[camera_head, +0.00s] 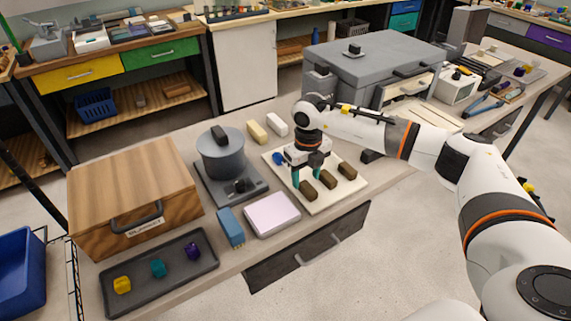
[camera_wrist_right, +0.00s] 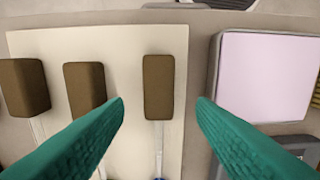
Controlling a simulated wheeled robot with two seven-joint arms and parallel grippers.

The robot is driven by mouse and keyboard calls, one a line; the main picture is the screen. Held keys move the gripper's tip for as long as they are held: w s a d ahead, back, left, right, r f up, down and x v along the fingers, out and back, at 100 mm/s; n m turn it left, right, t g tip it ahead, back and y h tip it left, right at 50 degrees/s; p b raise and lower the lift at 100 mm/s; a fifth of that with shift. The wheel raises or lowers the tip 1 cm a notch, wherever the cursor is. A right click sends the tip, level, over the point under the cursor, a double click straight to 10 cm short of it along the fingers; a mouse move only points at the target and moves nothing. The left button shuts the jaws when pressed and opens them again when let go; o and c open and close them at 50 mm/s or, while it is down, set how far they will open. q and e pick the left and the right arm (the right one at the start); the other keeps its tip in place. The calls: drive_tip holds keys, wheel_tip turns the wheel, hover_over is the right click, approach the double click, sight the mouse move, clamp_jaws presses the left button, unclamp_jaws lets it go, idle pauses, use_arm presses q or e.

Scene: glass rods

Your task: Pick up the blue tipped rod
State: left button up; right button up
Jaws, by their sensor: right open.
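Three brown blocks with thin clear rods lie on a cream board (camera_head: 337,197). The blue tip (camera_head: 278,158) shows at the board's back left in the head view. Its rod seems to run to the leftmost brown block (camera_head: 308,191). In the right wrist view a brown block (camera_wrist_right: 158,86) with a thin rod (camera_wrist_right: 159,145) lies between the fingers in the picture. My right gripper (camera_head: 309,177) has teal fingers and is over the board; it also shows in the wrist view (camera_wrist_right: 160,103), open and empty. The other rods' tips are hidden. My left gripper is out of view.
A pink-topped pad (camera_head: 272,214) and a blue box (camera_head: 231,227) lie left of the board. A grey pot (camera_head: 220,158) on a hotplate stands behind them. A wooden box (camera_head: 133,195) and dark tray (camera_head: 135,296) are farther left. A large grey case (camera_head: 372,62) stands behind.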

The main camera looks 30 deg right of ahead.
sight(306, 185)
drive_tip(key=shift+s+f, duration=0.1)
drive_tip(key=shift+f, duration=1.55)
drive_tip(key=shift+c, duration=0.2)
drive_tip(key=shift+d, duration=0.1)
drive_tip(key=c, duration=1.1)
